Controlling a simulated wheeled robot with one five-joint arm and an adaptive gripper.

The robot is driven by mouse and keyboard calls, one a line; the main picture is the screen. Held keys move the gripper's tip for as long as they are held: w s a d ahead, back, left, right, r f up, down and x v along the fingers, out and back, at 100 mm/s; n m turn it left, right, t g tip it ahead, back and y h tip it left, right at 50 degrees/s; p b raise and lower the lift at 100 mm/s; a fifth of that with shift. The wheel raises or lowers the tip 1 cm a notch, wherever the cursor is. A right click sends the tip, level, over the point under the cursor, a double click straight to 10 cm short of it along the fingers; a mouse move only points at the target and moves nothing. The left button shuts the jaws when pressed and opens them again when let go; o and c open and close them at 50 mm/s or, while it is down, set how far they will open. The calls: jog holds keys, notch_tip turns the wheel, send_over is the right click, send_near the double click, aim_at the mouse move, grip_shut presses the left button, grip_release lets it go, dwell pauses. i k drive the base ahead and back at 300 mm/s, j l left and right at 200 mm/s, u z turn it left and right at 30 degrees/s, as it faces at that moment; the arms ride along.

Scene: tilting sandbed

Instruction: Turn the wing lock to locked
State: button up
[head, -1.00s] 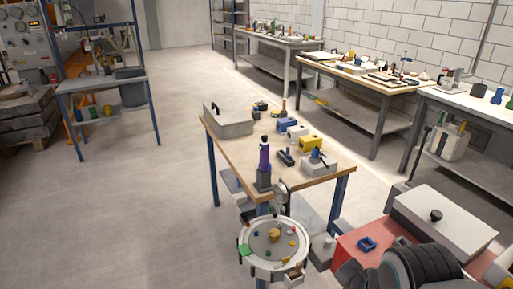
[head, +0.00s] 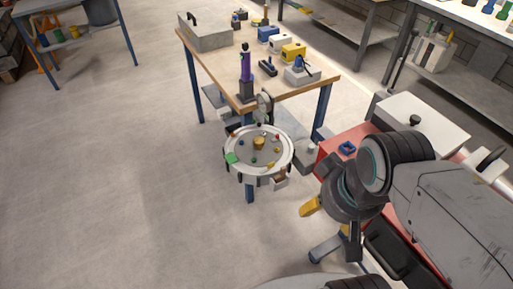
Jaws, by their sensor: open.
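The sandbed (head: 285,172) is a round, pale-rimmed tray at the near end of a wooden-topped table. Small coloured pieces and a tan knob (head: 259,143) are on it. A grey upright fitting (head: 265,104) stands behind its rim, and a small brown-and-grey part (head: 280,181) is at its front right. I cannot tell which part is the wing lock or how it is turned. My gripper (head: 316,230) is open and empty, right of and nearer than the sandbed, apart from it. One finger has a yellow tip.
The table (head: 218,62) holds a grey box (head: 205,34), a purple bottle (head: 246,64), and blue and yellow blocks. A red cart (head: 333,146) with a white box (head: 408,118) stands at right, partly behind my arm.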

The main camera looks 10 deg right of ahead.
aim_at(271, 165)
jog(key=i+j, duration=0.15)
jog(key=j, duration=0.2)
jog(key=i+j+z, duration=0.2)
jog(key=j, duration=0.45)
jog(key=i+j, duration=0.25)
jog(key=j, duration=0.15)
jog(key=i+j+z, duration=0.1)
jog(key=j, duration=0.25)
jog(key=i+j+z, duration=0.3)
jog(key=i+j, duration=0.8)
